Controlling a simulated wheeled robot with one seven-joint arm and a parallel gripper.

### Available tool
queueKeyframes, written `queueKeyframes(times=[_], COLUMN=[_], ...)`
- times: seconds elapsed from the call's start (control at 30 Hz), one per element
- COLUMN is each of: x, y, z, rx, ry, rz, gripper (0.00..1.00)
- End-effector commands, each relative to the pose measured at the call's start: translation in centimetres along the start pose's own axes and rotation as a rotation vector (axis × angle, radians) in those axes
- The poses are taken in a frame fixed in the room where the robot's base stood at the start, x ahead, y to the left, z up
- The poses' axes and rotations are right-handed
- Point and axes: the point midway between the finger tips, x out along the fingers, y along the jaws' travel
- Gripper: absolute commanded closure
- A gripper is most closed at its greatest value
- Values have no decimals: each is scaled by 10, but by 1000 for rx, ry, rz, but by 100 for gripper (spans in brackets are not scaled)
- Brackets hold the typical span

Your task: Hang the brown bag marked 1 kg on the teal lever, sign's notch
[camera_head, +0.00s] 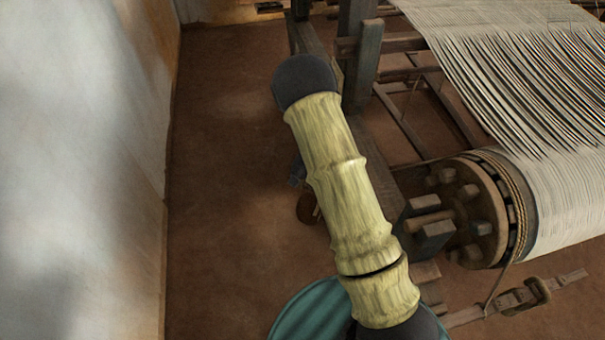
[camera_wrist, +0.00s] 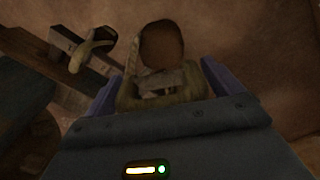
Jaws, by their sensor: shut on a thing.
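In the wrist view my gripper (camera_wrist: 162,76) has its two purple-blue fingers on either side of an olive-grey piece. A rounded brown thing (camera_wrist: 161,44), which looks like the brown bag, shows just beyond that piece. In the head view a small brown shape (camera_head: 307,208) hangs below the bluish tip of my gripper (camera_head: 296,172), partly hidden behind my arm. No 1 kg mark is readable. I cannot make out the teal lever, the sign or its notch in either view.
The loom's wooden frame (camera_head: 358,55) stands right of my arm, with the cloth roller (camera_head: 480,212) and pale warp threads (camera_head: 500,60) farther right. A white wall (camera_head: 80,170) is at left. Brown floor between is clear. A pale curved piece (camera_wrist: 92,48) lies by dark wood in the wrist view.

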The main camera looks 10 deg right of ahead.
Motion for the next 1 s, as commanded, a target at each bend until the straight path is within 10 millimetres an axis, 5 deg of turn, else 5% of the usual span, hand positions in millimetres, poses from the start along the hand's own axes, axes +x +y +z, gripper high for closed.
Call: queueKeyframes(times=[0.5, 1.0], x=[-32, -32], y=[34, 36], z=[-18, -19], rx=[-528, -552], ry=[5, 5], rz=[6, 8], gripper=[79, 79])
